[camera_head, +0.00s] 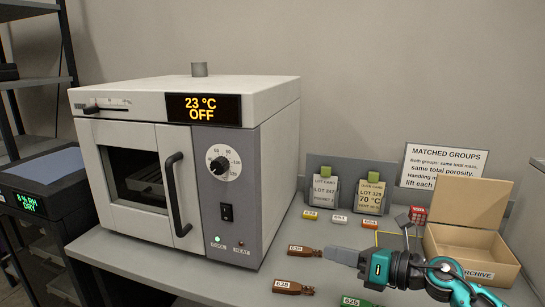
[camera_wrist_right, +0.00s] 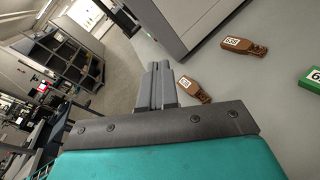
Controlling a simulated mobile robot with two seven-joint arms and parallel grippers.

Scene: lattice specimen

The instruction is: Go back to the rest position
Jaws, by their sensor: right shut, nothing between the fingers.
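My right gripper (camera_head: 341,256) reaches in from the lower right of the head view, low over the grey bench. Its fingers are together with nothing between them; the closed fingers also show in the right wrist view (camera_wrist_right: 161,88). A brown tagged specimen (camera_head: 303,251) lies just left of the fingertips, apart from or close to them; I cannot tell which. A second brown specimen (camera_head: 292,287) lies nearer the front, and a green one (camera_head: 357,302) is cut off at the bottom edge. My left gripper is not in view.
A white oven (camera_head: 120,100), door shut, reads 23 °C OFF and stands left on the bench. An open cardboard archive box (camera_head: 470,250) stands right. Card holders (camera_head: 322,195) and small coloured tags (camera_head: 339,219) are at the back. A dark dry cabinet (camera_head: 45,185) is far left.

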